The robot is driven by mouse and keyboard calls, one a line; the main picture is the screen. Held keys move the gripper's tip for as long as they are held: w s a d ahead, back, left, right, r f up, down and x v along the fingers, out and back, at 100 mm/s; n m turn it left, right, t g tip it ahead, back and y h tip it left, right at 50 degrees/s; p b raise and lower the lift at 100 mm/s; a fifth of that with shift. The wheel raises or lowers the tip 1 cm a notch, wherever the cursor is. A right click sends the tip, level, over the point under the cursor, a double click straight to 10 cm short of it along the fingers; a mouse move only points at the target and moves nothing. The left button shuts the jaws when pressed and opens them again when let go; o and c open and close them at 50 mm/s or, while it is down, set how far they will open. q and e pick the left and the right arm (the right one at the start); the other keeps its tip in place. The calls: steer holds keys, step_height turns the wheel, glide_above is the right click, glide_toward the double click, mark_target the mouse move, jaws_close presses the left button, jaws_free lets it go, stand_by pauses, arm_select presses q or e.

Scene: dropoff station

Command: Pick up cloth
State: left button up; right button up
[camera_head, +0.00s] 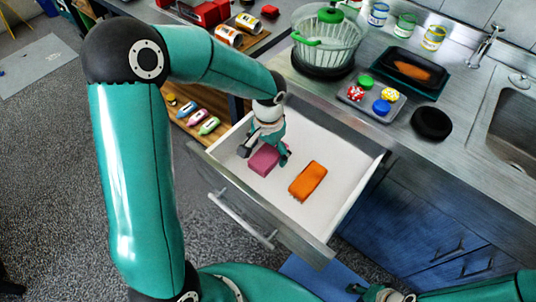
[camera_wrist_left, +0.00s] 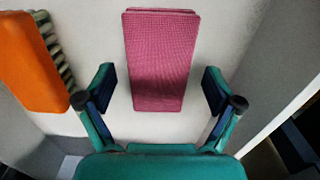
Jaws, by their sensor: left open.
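A folded pink cloth (camera_head: 263,161) lies flat in the open white drawer (camera_head: 318,214), left of an orange sponge (camera_head: 308,181). In the left wrist view the cloth (camera_wrist_left: 161,55) stretches away from the gripper, with its near end between the fingers. My left gripper (camera_head: 265,151) is open and empty, reaching down into the drawer over the cloth. In the left wrist view its fingers (camera_wrist_left: 158,85) stand apart on either side of the cloth, not touching it. Part of my right gripper (camera_head: 358,289) shows at the bottom edge of the head view; its jaws are unclear.
Drawer walls close in around the gripper. The counter holds a green-lidded basket (camera_head: 328,45), a tray of colored items (camera_head: 371,99) and a black disc (camera_head: 431,123). Small bottles (camera_head: 192,116) sit on a shelf at left.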

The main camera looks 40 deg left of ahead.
mark_target(268, 153)
arm_select(q)
steer(key=c, duration=1.1)
steer(key=shift+r, duration=0.1)
step_height(268, 153, up, 20)
steer(key=shift+f+p, duration=0.1)
steer(key=shift+p, duration=0.75)
steer(key=shift+o, duration=1.1)
steer(key=shift+c, duration=1.1)
